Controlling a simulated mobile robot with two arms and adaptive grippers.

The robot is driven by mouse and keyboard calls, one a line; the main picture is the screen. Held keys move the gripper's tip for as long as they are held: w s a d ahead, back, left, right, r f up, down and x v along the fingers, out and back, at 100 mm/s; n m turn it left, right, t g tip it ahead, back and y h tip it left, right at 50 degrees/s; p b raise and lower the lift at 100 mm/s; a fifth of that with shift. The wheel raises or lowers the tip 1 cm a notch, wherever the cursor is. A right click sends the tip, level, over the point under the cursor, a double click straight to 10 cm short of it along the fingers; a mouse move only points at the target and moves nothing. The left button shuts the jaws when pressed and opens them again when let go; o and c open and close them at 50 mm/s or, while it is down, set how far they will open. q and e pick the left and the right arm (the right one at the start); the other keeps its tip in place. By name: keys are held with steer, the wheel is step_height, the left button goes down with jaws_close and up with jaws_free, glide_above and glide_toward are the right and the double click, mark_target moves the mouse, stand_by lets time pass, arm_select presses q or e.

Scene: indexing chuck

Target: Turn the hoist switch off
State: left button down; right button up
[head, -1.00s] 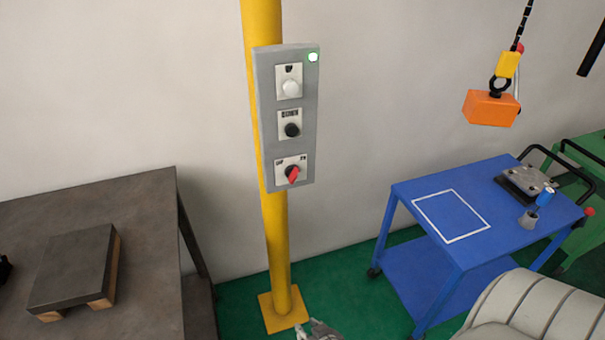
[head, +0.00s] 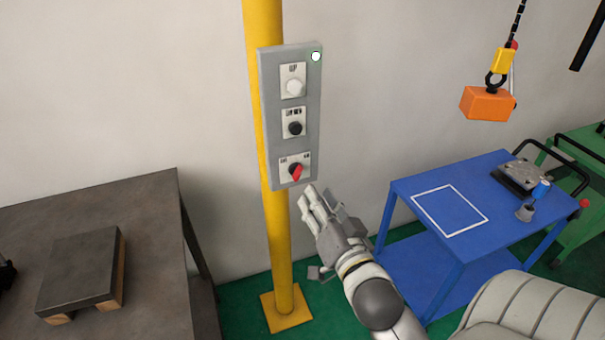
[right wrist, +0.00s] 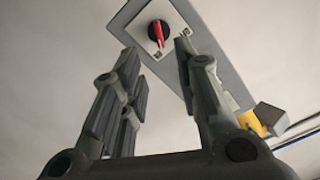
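The grey control box (head: 285,110) is mounted on a yellow post. Its lowest plate carries the red-handled rotary switch (head: 296,172), below a black knob (head: 295,129) and a white button (head: 293,87). My left gripper is not seen.
The yellow post (head: 281,240) stands behind the box. A blue cart (head: 410,200) with a metal fixture is at right. An orange hoist block (head: 488,104) hangs above it. A dark table (head: 150,260) bearing a slab is at left. The space before the box is otherwise clear.

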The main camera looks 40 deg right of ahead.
mark_target(301, 174)
steer(key=p+x, duration=0.2)
steer(key=x, duration=0.6)
steer(key=shift+w, duration=0.1)
steer(key=shift+w+d+p, duration=0.1)
steer(key=shift+w+p, duration=0.2)
steer(key=shift+w, duration=0.15)
jaws_close()
